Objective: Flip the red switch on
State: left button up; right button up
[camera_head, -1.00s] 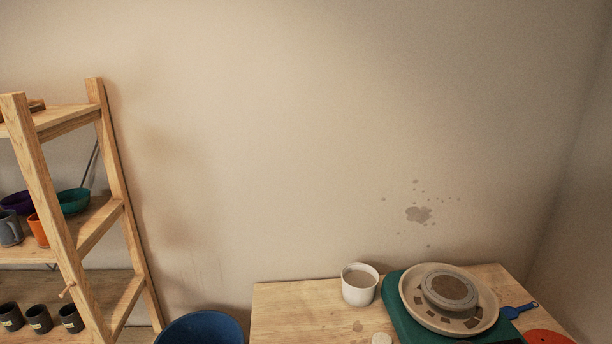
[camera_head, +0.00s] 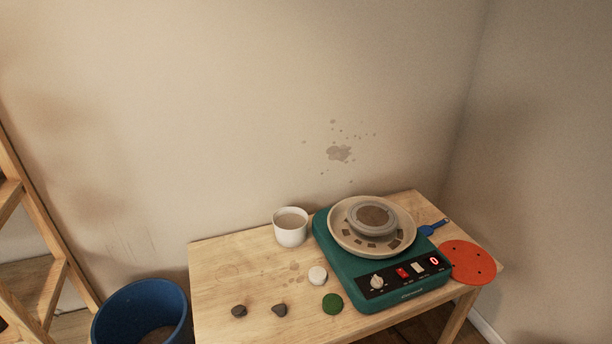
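The red switch (camera_head: 402,272) is a small red rocker on the black front panel of a green pottery wheel (camera_head: 335,262). It sits between a white knob (camera_head: 376,282) and a pale switch (camera_head: 417,267). A red lit display (camera_head: 434,261) is at the panel's right end. The switch is too small to tell which way it is tilted. The wheel stands on a wooden table (camera_head: 225,275) with a round beige tray (camera_head: 342,232) on top. Neither of my grippers is in view.
On the table are a white cup (camera_head: 291,231), a white round piece (camera_head: 317,275), a green disc (camera_head: 332,303), two dark lumps, a blue tool (camera_head: 432,228) and an orange disc (camera_head: 470,262). A blue bucket (camera_head: 140,308) stands left of the table, near a wooden shelf (camera_head: 38,215).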

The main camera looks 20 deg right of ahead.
aim_at(400, 272)
jog(key=z, duration=1.25)
jog(key=i+l+u, duration=0.15)
jog(key=u, duration=0.25)
jog(key=i+l+u, duration=0.2)
jog(key=u, duration=0.25)
jog(key=i+l+u, duration=0.2)
jog(key=u, duration=0.2)
